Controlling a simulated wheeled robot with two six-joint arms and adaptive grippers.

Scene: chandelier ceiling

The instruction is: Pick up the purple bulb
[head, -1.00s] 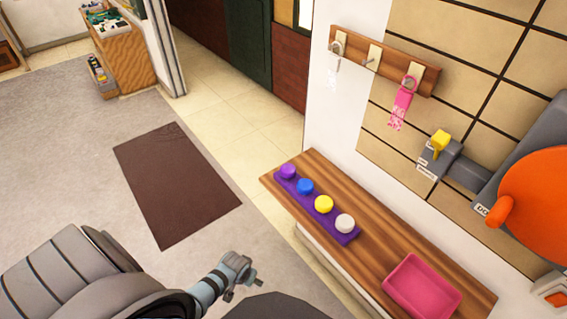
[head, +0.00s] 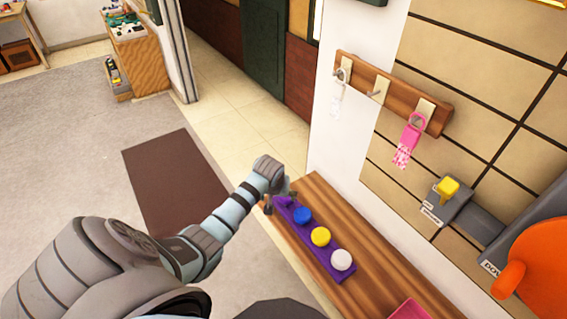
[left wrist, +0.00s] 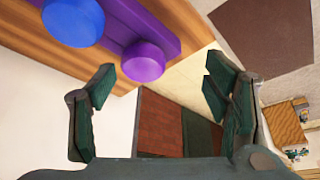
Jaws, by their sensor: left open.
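The purple bulb (head: 284,201) sits at the far end of a purple strip (head: 326,259) on the wooden shelf, partly hidden by my gripper in the head view. In the left wrist view the purple bulb (left wrist: 144,62) lies ahead of the fingers, between their lines and nearer the left finger. My left gripper (head: 280,202) is open and empty, close to the bulb; I cannot tell whether it touches. The left wrist view shows its two fingers (left wrist: 160,93) wide apart. My right gripper is not in view.
Beside the purple bulb on the strip are a blue bulb (head: 302,215), a yellow bulb (head: 320,236) and a white bulb (head: 342,260). A pink tray (head: 408,311) is at the shelf's near end. A hook rack (head: 392,92) hangs on the wall above.

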